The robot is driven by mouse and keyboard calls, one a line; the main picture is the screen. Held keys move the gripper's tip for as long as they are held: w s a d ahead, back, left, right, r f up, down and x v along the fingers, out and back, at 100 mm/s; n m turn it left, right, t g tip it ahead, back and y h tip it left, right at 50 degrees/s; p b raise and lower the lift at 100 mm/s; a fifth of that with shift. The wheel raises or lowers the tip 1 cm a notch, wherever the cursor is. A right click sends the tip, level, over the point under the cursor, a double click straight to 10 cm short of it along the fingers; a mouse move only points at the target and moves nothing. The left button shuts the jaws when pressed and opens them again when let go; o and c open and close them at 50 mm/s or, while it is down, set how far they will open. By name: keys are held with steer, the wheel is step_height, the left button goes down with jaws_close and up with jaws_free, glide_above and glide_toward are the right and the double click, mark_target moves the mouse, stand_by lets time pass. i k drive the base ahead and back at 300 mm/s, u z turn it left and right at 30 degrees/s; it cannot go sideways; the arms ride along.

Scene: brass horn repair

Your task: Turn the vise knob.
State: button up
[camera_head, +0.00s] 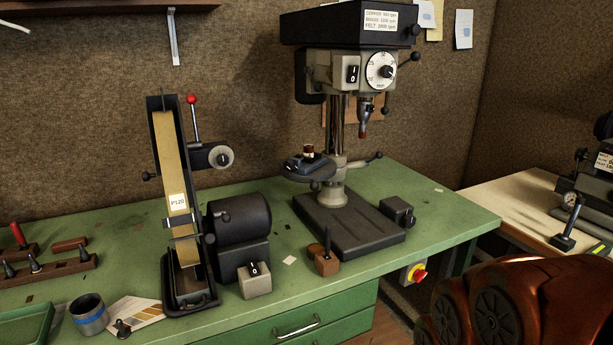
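A small dark vise (311,163) sits on the round table of the drill press (346,75), at the middle of the head camera view.
A belt sander (176,180) with a red-tipped lever stands left of the drill press on the green bench (120,256). A small wooden block (327,263) and a dark knobbed box (397,211) flank the press base. A red emergency button (419,275) is on the bench front.

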mark_target(289, 165)
steer(key=u, duration=0.05)
steer(key=k, duration=0.55)
steer(key=u, duration=0.75)
steer(key=i, duration=1.15)
steer(key=u, duration=0.1)
